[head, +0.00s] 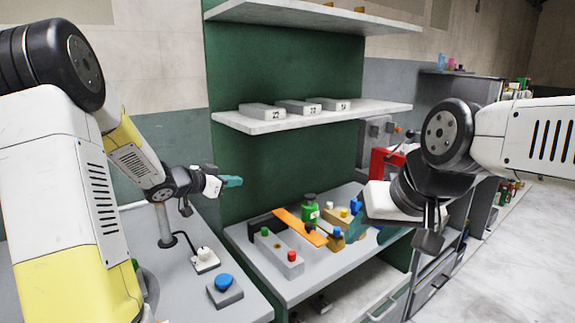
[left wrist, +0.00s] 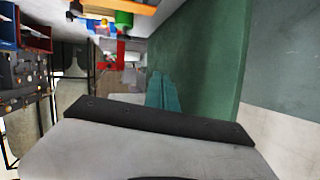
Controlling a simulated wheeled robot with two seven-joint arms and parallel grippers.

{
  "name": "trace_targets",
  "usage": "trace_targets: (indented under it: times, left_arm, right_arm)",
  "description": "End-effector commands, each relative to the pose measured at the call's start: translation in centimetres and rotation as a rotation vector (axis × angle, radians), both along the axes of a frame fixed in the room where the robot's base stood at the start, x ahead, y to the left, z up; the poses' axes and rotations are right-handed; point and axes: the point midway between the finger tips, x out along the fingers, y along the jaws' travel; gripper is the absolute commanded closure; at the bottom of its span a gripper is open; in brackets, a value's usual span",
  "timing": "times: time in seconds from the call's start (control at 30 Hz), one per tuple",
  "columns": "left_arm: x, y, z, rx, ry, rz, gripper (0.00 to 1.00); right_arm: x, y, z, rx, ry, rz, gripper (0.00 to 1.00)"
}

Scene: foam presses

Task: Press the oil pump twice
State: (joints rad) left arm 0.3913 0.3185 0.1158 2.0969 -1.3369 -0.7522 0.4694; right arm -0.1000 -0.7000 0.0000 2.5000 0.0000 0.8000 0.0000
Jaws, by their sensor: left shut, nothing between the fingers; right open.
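A green canister with a dark top (head: 309,210) stands upright toward the back of the grey bench (head: 300,284); it may be the oil pump, but no label is readable. In the left wrist view a green round thing (left wrist: 124,18) at the top edge looks like the same canister. My left gripper (head: 234,181) is shut and empty, in the air left of and above the canister, apart from it. Its teal fingertips (left wrist: 160,90) are together in the left wrist view. My right gripper (head: 373,232) is open over the right side of the bench, partly hidden by its own wrist.
A grey box with green and red buttons (head: 279,255), an orange bar (head: 299,227) and wooden blocks crowd the bench. At left are a blue button box (head: 224,290), a white knobbed switch (head: 205,260) and a post (head: 165,225). A shelf (head: 290,121) with grey blocks overhangs.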

Motion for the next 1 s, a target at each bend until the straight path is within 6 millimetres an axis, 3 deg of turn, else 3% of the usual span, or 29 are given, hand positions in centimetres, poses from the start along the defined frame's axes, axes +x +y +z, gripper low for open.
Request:
trace_targets:
  times: [0.17,0.27,0.33,0.43,0.57,0.7,0.8,0.9,1.0]
  left_arm:
    - [-0.5,1.7,3.7,0.086,-0.003,0.173,1.00]
    - [-2.1,3.1,6.0,0.130,0.018,0.302,1.00]
    - [-4.3,4.2,7.7,0.153,0.053,0.408,1.00]
    - [-8.8,5.2,9.0,0.159,0.142,0.544,1.00]
    - [-16.4,5.0,8.9,0.124,0.308,0.649,1.00]
    - [-24.7,2.6,7.4,0.056,0.510,0.653,1.00]
    - [-29.4,0.5,6.3,0.013,0.628,0.612,1.00]
    - [-32.3,-1.0,5.7,-0.012,0.703,0.571,1.00]
    - [-33.8,-1.8,5.4,-0.025,0.739,0.546,1.00]
  right_arm:
    - [0.0,0.0,0.0,0.000,0.000,0.000,0.53]
    - [0.0,0.0,0.0,0.000,0.000,0.000,0.53]
    - [0.0,0.0,0.0,0.000,0.000,0.000,0.53]
    - [0.0,0.0,0.0,0.000,0.000,0.000,0.53]
    - [0.0,0.0,0.0,0.000,0.000,0.000,0.53]
    - [0.0,0.0,0.0,0.000,0.000,0.000,0.53]
    - [0.0,0.0,0.0,0.000,0.000,0.000,0.53]
    - [0.0,0.0,0.0,0.000,0.000,0.000,0.53]
    - [0.0,0.0,0.0,0.000,0.000,0.000,0.53]
